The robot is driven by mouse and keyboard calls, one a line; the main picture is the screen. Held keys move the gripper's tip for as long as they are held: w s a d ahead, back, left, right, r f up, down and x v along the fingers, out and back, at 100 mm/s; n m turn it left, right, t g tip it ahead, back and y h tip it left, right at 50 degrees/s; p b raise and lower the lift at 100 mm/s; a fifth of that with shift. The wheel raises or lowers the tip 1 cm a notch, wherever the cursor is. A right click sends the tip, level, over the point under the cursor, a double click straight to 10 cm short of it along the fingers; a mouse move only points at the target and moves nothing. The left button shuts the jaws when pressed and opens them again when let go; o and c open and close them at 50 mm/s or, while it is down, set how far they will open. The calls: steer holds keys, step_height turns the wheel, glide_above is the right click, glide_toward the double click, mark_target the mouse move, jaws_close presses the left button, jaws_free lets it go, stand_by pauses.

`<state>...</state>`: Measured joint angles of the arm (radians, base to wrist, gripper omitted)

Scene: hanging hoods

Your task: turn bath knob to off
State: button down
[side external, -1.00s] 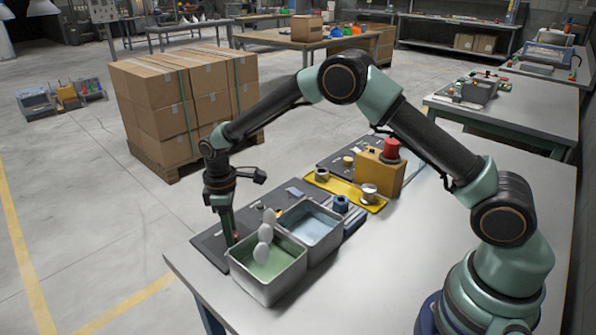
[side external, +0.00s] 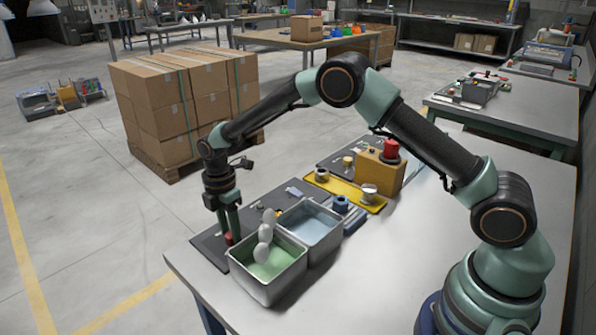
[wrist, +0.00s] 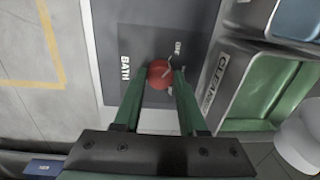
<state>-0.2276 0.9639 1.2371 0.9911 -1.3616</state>
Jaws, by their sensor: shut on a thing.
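The bath knob (wrist: 160,73) is round and red, on a dark panel (wrist: 188,22) marked "BATH" in the wrist view. White lettering and a pale line show beside the knob; the lettering is too small to read surely. In the side view the knob (side external: 229,238) is a small red spot at the left of the green-bottomed bin. My gripper (wrist: 156,78) points down at the panel, with its two green fingers on either side of the knob, shut on it. In the side view my gripper (side external: 226,234) partly hides the knob.
A metal bin with green contents (side external: 287,287), labelled "CLEAN" in the wrist view, stands close beside the knob, with pale rounded pieces (side external: 264,238) above it. A blue-bottomed bin (side external: 318,253) adjoins it. A yellow box with a red button (side external: 390,149) stands farther back.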

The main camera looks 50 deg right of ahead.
mark_target(229, 233)
steer(key=shift+f+n, duration=0.1)
steer(key=shift+n, duration=0.3)
steer(key=shift+c, duration=2.3)
jaws_free()
step_height(229, 233, up, 12)
steer(key=shift+w, duration=0.25)
